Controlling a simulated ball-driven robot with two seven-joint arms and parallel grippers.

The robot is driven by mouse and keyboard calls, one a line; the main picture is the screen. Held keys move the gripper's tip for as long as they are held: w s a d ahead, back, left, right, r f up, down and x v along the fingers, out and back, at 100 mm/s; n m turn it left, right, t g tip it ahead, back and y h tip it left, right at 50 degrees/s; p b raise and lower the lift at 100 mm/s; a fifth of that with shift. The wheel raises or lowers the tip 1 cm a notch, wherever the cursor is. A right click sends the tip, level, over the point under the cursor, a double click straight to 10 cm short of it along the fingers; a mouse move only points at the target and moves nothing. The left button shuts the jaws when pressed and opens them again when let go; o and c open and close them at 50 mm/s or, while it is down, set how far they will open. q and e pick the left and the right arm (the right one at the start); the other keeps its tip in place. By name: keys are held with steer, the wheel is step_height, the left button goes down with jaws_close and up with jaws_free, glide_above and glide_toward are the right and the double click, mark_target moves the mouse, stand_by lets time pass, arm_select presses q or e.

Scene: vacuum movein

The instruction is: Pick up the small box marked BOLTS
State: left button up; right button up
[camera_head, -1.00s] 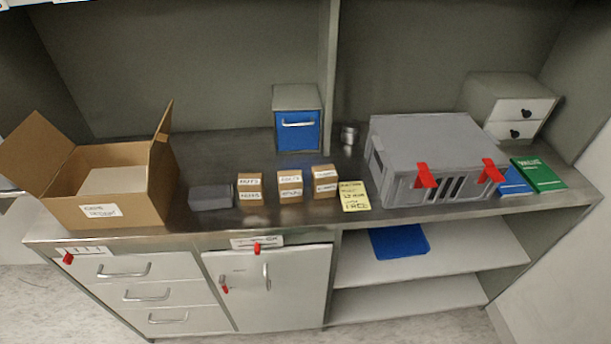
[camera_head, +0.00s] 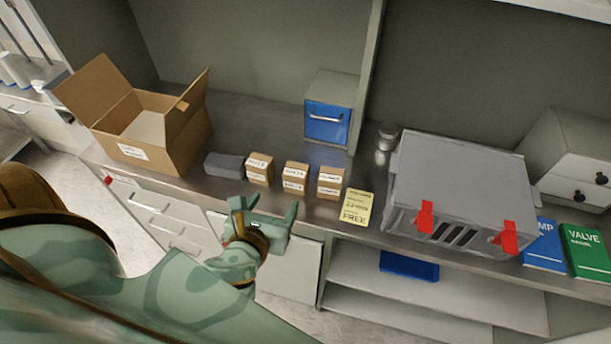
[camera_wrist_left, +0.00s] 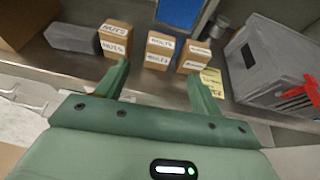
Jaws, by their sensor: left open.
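Three small brown cardboard boxes with white labels stand in a row near the counter's front edge. The middle box (camera_head: 295,178) has a label that looks like BOLTS; it also shows in the left wrist view (camera_wrist_left: 158,52). The left box (camera_head: 260,169) reads NUTS, and the right box's (camera_head: 331,183) label is too small to read surely. My left gripper (camera_head: 268,205) is open and empty, in front of the row. In the left wrist view its fingers (camera_wrist_left: 158,75) point toward the boxes, with the middle box beyond the gap between them. My right gripper is not in view.
A dark grey block (camera_head: 225,165) lies left of the boxes, by an open carton (camera_head: 190,140). A yellow note (camera_head: 356,206) and a large grey case (camera_head: 455,185) with red latches are to the right. A blue-fronted bin (camera_head: 328,122) stands behind.

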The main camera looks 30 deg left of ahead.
mark_target(296, 171)
arm_select(q)
steer(key=b+x, duration=0.2)
steer(key=x, duration=0.9)
steer(key=shift+d, duration=0.15)
steer(key=b+x, duration=0.1)
steer(key=x, duration=0.4)
steer(key=shift+w+d+f+b, duration=0.1)
steer(key=shift+w+b, duration=0.15)
steer(key=shift+b, duration=0.05)
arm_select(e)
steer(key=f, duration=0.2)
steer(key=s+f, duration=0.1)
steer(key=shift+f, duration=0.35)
arm_select(q)
steer(key=shift+s, duration=0.1)
steer(key=shift+c, duration=0.4)
steer(key=c, duration=0.8)
